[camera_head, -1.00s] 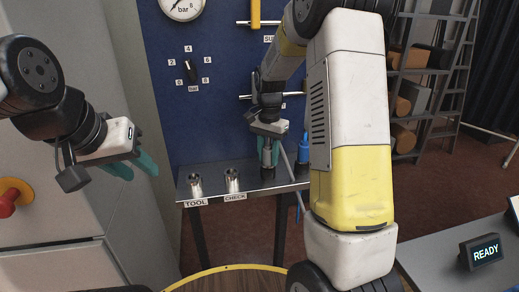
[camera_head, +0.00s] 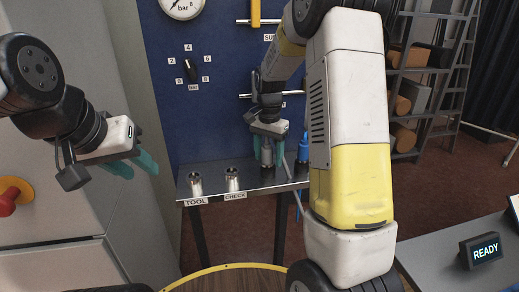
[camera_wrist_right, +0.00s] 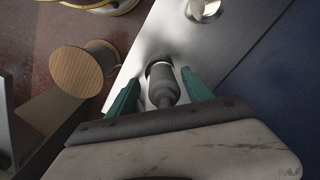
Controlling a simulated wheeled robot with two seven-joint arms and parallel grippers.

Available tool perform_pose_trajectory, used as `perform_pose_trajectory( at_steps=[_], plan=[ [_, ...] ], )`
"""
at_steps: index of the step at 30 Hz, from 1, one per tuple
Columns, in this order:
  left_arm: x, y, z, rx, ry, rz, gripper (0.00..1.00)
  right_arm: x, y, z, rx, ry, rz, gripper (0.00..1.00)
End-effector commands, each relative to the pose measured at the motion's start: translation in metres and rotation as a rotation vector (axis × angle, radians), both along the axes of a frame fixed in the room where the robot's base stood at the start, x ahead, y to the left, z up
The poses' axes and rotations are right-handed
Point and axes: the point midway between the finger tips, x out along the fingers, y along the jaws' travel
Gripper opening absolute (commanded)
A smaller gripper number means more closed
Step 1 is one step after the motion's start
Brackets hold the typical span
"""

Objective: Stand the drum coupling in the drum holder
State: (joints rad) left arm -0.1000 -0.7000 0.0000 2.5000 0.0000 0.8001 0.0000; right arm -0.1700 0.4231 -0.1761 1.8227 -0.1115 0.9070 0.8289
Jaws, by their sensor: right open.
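A grey stepped fitting, which looks like the drum coupling (camera_wrist_right: 162,88), stands upright in a holder on the metal shelf in the right wrist view. It also shows in the head view (camera_head: 267,156). My right gripper (camera_head: 269,158) is open, its teal fingers on either side of the fitting; contact cannot be told. Two metal cups stand on the shelf, one labelled TOOL (camera_head: 195,185) and one CHECK (camera_head: 232,179), both seemingly empty. I cannot tell which holder is the drum holder; labels further right are hidden. My left gripper (camera_head: 140,171) is open and empty, left of the shelf.
A blue-topped fitting (camera_head: 303,150) stands on the shelf right of my right gripper. The blue panel (camera_head: 215,110) rises behind the shelf (camera_head: 215,193). A yellow-rimmed round top (camera_head: 235,267) is in front. A READY display (camera_head: 480,251) stands at lower right.

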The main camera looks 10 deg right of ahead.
Motion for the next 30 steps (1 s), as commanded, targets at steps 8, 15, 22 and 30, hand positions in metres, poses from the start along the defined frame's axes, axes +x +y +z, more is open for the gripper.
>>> perform_pose_trajectory(
  at_steps=[8,15,22,30],
  plan=[
    [0.0,0.0,0.0,0.0,0.0,0.0,0.36,0.001,0.0,0.026,0.001,-0.005,0.0,0.59],
    [0.0,0.0,0.0,0.0,0.0,0.0,0.36,0.001,0.0,0.065,0.0,-0.003,0.0,0.59],
    [0.0,0.0,0.0,0.0,0.0,0.0,0.36,-0.01,0.0,0.091,0.017,-0.028,0.034,0.59],
    [0.0,0.0,0.0,0.0,0.0,0.0,0.36,-0.087,0.004,0.148,0.083,-0.212,0.279,0.59]
  ],
)
